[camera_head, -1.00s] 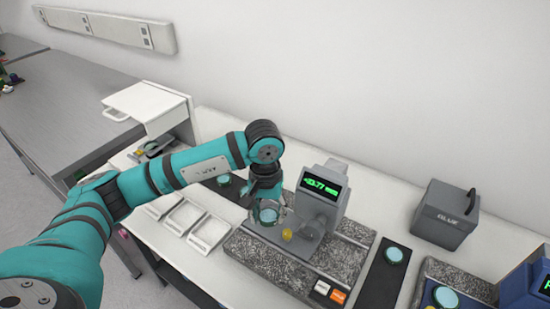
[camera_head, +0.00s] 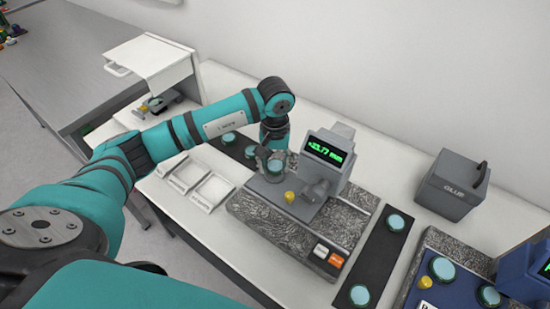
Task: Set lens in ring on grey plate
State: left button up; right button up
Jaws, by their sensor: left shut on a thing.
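A round lens with a pale blue face and green rim (camera_head: 275,166) is at the tip of my left gripper (camera_head: 274,155). The gripper points down and is shut on the lens, over the grey plate (camera_head: 266,190) of the interferometer. The lens hides the ring, and I cannot tell whether the lens touches the plate. The interferometer's grey head (camera_head: 326,165) with a green display stands just right of the lens. A yellow knob (camera_head: 290,197) sits in front of it. My right gripper is not in view.
Shallow white trays (camera_head: 211,191) lie left of the instrument. Dark mats with more lenses (camera_head: 397,222) lie on both sides. A blue instrument (camera_head: 458,284) stands at the right, and a grey box marked GLUE (camera_head: 453,186) behind it. A white cabinet (camera_head: 150,60) is at the left.

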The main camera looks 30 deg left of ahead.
pick_arm(q)
jog(key=shift+f, duration=0.7)
jog(key=shift+f+b, duration=0.45)
jog(key=shift+b, duration=0.25)
